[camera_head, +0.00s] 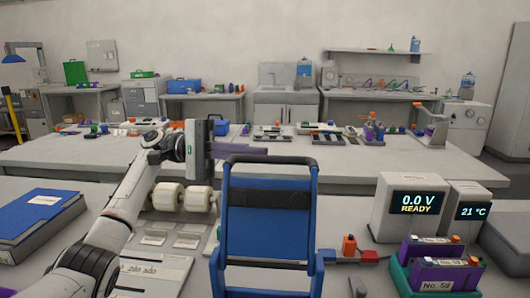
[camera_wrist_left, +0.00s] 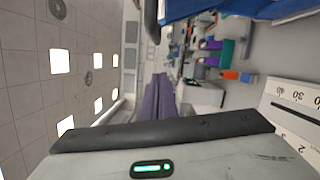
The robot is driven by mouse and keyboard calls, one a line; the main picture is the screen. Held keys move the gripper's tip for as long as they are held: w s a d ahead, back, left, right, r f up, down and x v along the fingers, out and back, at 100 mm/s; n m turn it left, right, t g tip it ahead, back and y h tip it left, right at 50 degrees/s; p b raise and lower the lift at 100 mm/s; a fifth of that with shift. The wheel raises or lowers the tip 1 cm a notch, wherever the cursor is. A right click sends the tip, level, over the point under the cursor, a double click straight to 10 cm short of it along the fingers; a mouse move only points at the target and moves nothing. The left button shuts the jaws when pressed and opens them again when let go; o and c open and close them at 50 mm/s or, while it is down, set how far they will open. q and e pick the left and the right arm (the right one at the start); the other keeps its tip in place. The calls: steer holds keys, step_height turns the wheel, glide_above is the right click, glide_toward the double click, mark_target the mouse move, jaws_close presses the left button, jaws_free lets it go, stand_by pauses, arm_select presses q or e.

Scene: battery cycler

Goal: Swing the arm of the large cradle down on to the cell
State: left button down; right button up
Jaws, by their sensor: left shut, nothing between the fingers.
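My left gripper (camera_head: 266,151) reaches in from the left, raised above the near bench. Its purple fingers point right and are shut together with nothing between them. In the left wrist view the shut fingers (camera_wrist_left: 160,98) show at the centre. Purple cells (camera_head: 447,270) stand in a teal crate (camera_head: 402,280) at the front right. My right gripper is not in view.
A cycler box (camera_head: 391,232) reads 0.0 V READY, beside a 21 °C box (camera_head: 470,216). Red, orange and blue connectors (camera_head: 349,246) lie left of it. A blue binder (camera_head: 38,222) is at the left. Two white rollers (camera_head: 199,199) sit below my gripper.

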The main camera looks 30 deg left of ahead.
arm_select(q)
steer(key=shift+s+d+r+p, duration=0.2)
steer(key=shift+s+d, duration=0.25)
steer(key=shift+d, duration=0.3)
steer(key=shift+s+d+r+p, duration=0.1)
steer(key=shift+s+d+r, duration=0.1)
steer(key=shift+s+d, duration=0.45)
steer(key=shift+s+d+r+p, duration=0.1)
steer(key=shift+s+d+r, duration=0.15)
steer(key=shift+d, duration=0.65)
